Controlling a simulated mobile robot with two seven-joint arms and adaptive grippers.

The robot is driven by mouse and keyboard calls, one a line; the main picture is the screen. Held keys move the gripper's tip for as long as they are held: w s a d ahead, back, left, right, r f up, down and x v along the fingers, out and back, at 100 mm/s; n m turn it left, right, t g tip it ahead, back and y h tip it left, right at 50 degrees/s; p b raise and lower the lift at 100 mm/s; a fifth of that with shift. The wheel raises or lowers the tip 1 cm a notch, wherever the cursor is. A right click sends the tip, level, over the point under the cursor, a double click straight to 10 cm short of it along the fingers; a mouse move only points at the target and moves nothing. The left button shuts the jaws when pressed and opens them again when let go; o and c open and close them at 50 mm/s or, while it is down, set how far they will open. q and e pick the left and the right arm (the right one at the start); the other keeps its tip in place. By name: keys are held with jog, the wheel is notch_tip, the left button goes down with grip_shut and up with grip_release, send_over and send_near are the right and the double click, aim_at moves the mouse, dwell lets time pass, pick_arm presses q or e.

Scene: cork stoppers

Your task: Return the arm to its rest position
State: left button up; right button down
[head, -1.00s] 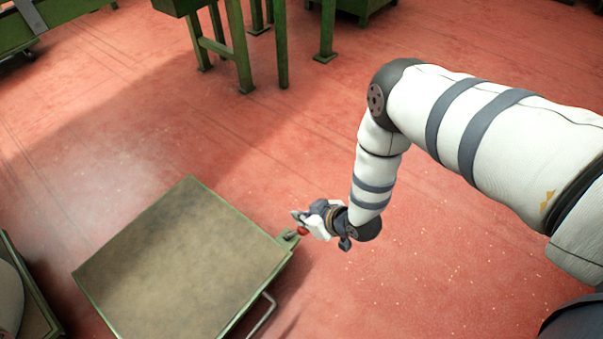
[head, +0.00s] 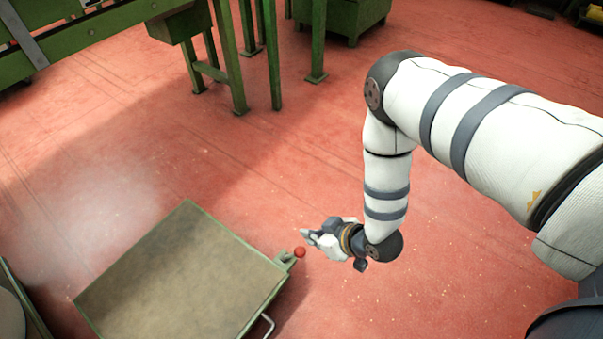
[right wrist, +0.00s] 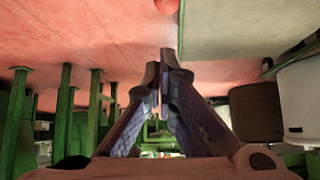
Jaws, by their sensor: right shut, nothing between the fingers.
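My right arm comes in from the right in the head view, with its elbow bent and the forearm hanging down. My right gripper (head: 308,235) is shut and empty. It points left, just beside a small red ball-shaped knob (head: 299,252) at the corner of the green-edged platform, and looks apart from it. In the right wrist view the fingertips (right wrist: 168,55) meet at the middle, with nothing between them. The red knob (right wrist: 167,5) shows at the top edge there. My left gripper is in neither view.
The platform (head: 180,275) has a bare, brownish top and a pale bent handle (head: 268,326) at its side. Green metal legs (head: 273,60) and a green cabinet (head: 345,20) stand at the back. The red floor (head: 480,270) is clear around my forearm.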

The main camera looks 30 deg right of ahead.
jog(key=shift+s+d+r, duration=0.1)
jog(key=shift+s+r, duration=0.2)
jog(key=shift+s, duration=0.05)
